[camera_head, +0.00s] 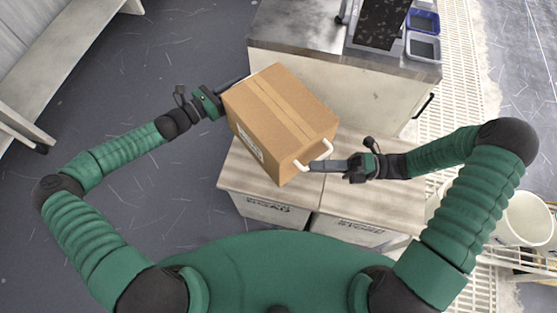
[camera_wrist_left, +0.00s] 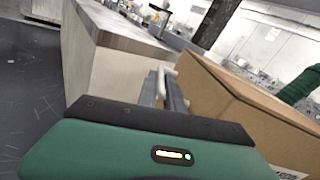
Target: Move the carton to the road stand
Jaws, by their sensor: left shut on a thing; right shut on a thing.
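The brown taped carton (camera_head: 280,115) has a white handle at each end and hangs between my two grippers, over the back of the left stand. My left gripper (camera_head: 238,82) is shut at its left end; the carton hides that handle in the head view. In the left wrist view the fingers (camera_wrist_left: 173,98) are at a white handle (camera_wrist_left: 161,82) beside the carton (camera_wrist_left: 235,100). My right gripper (camera_head: 318,165) is shut on the near-right handle (camera_head: 324,150). The road stand (camera_head: 245,178) is the left wooden-topped one, its label seeming to read ROAD. Whether the carton touches it I cannot tell.
A similar stand (camera_head: 375,185), seemingly labelled STORE, adjoins on the right. A white bucket (camera_head: 526,218) stands far right. Dark floor at left is clear; a bench (camera_head: 40,65) lies beyond.

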